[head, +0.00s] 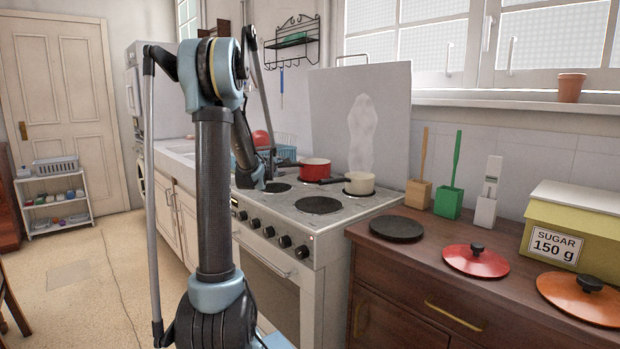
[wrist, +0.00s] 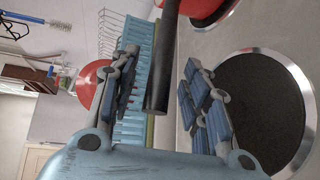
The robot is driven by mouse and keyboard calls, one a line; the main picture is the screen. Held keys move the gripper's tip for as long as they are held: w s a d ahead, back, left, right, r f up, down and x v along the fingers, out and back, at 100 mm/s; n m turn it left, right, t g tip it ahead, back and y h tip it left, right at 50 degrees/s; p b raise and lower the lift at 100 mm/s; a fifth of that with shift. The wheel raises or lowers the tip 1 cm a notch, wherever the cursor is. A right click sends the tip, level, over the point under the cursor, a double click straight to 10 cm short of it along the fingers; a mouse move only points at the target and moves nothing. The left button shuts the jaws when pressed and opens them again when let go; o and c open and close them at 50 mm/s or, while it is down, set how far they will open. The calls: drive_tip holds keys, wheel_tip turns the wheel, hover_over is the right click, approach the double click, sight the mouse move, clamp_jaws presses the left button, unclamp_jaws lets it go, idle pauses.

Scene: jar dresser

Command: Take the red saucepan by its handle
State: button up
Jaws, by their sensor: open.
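The red saucepan (head: 314,171) stands on a back burner of the white stove, its dark handle (head: 285,163) pointing left. In the wrist view, part of the red pan (wrist: 203,7) shows at the top edge. Its black handle (wrist: 161,55) reaches down between the two fingers. My gripper (wrist: 160,72) is open, with a finger on either side of the handle and visible gaps between. In the head view, my gripper (head: 269,163) is over the stove's left side, partly hidden by my arm.
A cream saucepan (head: 359,184) stands right of the red one, its handle (head: 334,181) pointing left and steam above it. Bare burners (head: 318,205) lie in front. A blue rack (wrist: 133,110) and a red round object (wrist: 92,82) are beyond the stove's left side.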

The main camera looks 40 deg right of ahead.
drive_tip(key=shift+w+d+f, duration=0.1)
drive_tip(key=shift+w+d, duration=0.15)
clamp_jaws()
